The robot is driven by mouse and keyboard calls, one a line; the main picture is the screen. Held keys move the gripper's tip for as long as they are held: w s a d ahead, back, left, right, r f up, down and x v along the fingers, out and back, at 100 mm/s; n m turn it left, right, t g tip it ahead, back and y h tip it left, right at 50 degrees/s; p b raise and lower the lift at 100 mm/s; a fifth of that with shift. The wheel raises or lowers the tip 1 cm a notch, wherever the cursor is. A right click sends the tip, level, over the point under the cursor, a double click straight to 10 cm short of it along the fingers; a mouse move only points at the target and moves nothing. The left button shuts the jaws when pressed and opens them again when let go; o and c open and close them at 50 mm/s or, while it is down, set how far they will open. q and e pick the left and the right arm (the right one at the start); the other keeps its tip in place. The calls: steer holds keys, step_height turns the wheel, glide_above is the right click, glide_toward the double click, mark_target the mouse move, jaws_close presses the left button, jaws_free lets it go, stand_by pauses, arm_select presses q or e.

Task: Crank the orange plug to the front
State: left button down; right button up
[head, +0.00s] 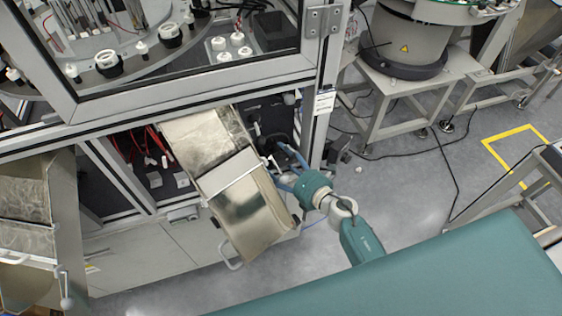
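My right gripper (277,168) is beside the right edge of a shiny metal chute (243,205). Its two blue-grey fingers are spread apart and point left, toward the dark opening in the machine frame. A small dark and light fitting (266,160) shows near the fingertips; I cannot tell whether they touch it. I cannot make out an orange plug; that spot is small and partly covered by the fingers. My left gripper is not in view.
The machine's metal frame post (318,110) stands just beyond my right gripper. A second chute (30,205) is at the left. A bowl feeder (405,45) on a stand is at the upper right. Grey floor (410,180) to the right is mostly clear, with a loose cable.

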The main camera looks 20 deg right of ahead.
steer(key=shift+s, duration=0.1)
steer(key=c, duration=0.8)
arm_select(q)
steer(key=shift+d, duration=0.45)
arm_select(e)
steer(key=shift+f, duration=0.1)
steer(key=shift+c, duration=0.3)
